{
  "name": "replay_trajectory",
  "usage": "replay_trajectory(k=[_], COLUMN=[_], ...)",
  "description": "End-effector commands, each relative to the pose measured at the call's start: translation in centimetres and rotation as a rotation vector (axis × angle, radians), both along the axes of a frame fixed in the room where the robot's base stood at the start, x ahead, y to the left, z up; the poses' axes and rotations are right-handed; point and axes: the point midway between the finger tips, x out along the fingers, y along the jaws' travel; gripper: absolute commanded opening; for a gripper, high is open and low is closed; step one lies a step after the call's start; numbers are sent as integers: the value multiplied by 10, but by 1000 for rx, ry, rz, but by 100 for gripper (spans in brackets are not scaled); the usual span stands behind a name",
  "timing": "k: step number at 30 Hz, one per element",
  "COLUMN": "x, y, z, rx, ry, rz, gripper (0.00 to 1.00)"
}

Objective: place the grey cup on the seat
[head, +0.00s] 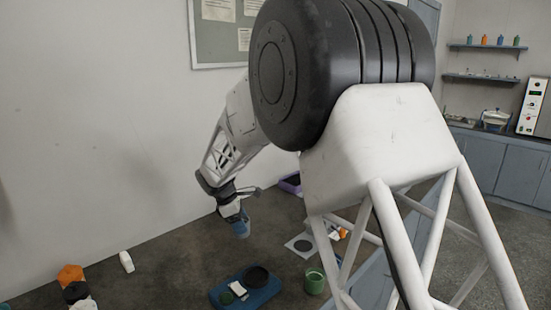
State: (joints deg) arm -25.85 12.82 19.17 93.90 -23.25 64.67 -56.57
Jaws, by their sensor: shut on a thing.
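My gripper (233,212) is at the end of my arm, above the dark table. It is shut on a small blue-grey cup (242,230), which hangs below the fingers and clear of the table. It looks bluish here, and I cannot tell for sure that it is the grey cup. A blue device (232,298) lies on the table below and to the right of the gripper. It has a round dark seat (257,276), a white panel (238,290) and a green round part (227,298). The seat looks empty.
A white plate with a dark disc (302,245) and a green cup (315,281) stand right of the device. A purple tray (290,183) lies behind. Orange and dark pieces (71,276) and a white object (127,262) are at left. My arm hides much of the right side.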

Motion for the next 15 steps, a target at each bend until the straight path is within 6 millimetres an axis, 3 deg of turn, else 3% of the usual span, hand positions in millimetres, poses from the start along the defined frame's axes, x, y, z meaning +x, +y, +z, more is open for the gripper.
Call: replay_trajectory(k=[3, 15], x=[-7, -46], y=[38, 156], z=[7, 32], rx=[2, 1], ry=[-1, 0], rz=[-125, -559], gripper=[30, 30])
